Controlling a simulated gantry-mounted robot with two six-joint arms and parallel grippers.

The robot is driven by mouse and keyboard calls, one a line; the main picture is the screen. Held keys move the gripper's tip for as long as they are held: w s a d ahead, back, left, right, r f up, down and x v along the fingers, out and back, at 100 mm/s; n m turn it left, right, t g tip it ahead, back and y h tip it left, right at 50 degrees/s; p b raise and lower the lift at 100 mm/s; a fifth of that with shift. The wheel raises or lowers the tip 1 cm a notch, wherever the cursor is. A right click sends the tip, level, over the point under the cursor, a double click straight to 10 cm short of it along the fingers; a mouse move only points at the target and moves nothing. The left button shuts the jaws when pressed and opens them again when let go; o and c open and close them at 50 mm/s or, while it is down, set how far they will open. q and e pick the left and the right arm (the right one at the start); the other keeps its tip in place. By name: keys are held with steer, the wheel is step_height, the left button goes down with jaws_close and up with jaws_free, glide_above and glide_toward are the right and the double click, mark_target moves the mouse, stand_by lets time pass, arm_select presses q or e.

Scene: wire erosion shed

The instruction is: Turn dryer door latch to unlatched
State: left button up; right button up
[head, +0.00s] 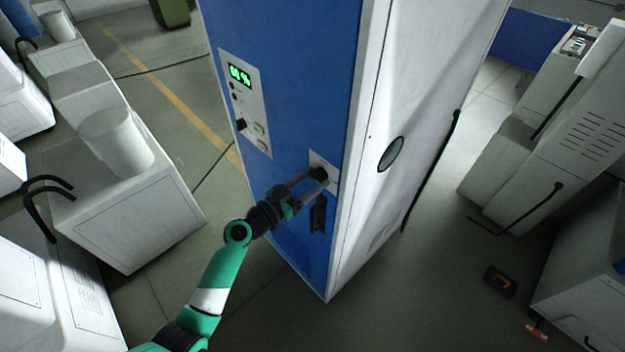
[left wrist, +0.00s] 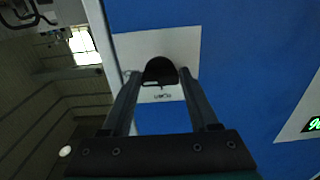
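The dryer door latch (head: 319,173) is a small black knob on a white plate on the blue front of a tall cabinet, the dryer. In the left wrist view, the latch (left wrist: 160,71) sits between my left gripper's fingertips. My left gripper (head: 318,176) reaches the plate, with its two fingers spread on either side of the knob. They lie very close to its sides; I cannot tell whether they press on it. Small lettering on the plate below the knob is too small to read. My right gripper is not in view.
A black handle (head: 318,213) is on the blue front just below the latch. A control panel (head: 246,103) with a green display is up and left. White machines stand at left and right, with open floor between. A dark object (head: 499,282) lies on the floor at right.

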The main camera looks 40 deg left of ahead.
arm_select(q)
steer(key=c, duration=0.8)
steer(key=shift+c, duration=0.2)
steer(key=shift+n, duration=0.3)
steer(key=n+b, duration=0.1)
steer(key=n, duration=0.7)
steer(key=n+p, duration=0.1)
steer(key=n, duration=0.3)
steer(key=shift+n, duration=0.3)
steer(key=n+p, duration=0.1)
steer(key=n, duration=0.3)
steer(key=shift+n, duration=0.4)
steer(key=o, duration=1.4)
steer(key=shift+c, duration=0.2)
